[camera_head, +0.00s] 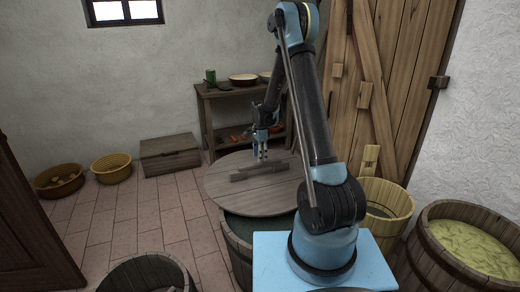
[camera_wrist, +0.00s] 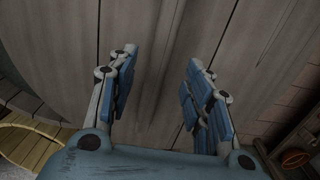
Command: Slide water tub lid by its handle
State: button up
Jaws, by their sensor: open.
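The round grey-brown wooden lid (camera_head: 275,203) lies over the water tub (camera_head: 236,254). It sits toward the back, and dark water (camera_head: 258,230) shows below its front edge. A wooden bar handle (camera_head: 258,172) lies across the lid's top. My gripper (camera_head: 261,157) points down at the handle's far side, close above the lid; I cannot tell if it touches. In the wrist view, my gripper's blue fingers (camera_wrist: 158,85) are spread apart, with the lid's planks (camera_wrist: 150,40) behind them. The handle cannot be made out clearly there.
A wooden shelf table (camera_head: 205,92) with bowls stands behind, beside a low chest (camera_head: 170,153). Baskets (camera_head: 111,166) lie at left. A light wooden bucket (camera_head: 386,204) and a barrel (camera_head: 465,240) stand at right. Another tub (camera_head: 150,272) is at front. Tiled floor (camera_head: 130,215) at left is free.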

aim_at(260, 164)
jog(key=shift+f, duration=3)
grip_shut()
jog(key=shift+s, duration=0.1)
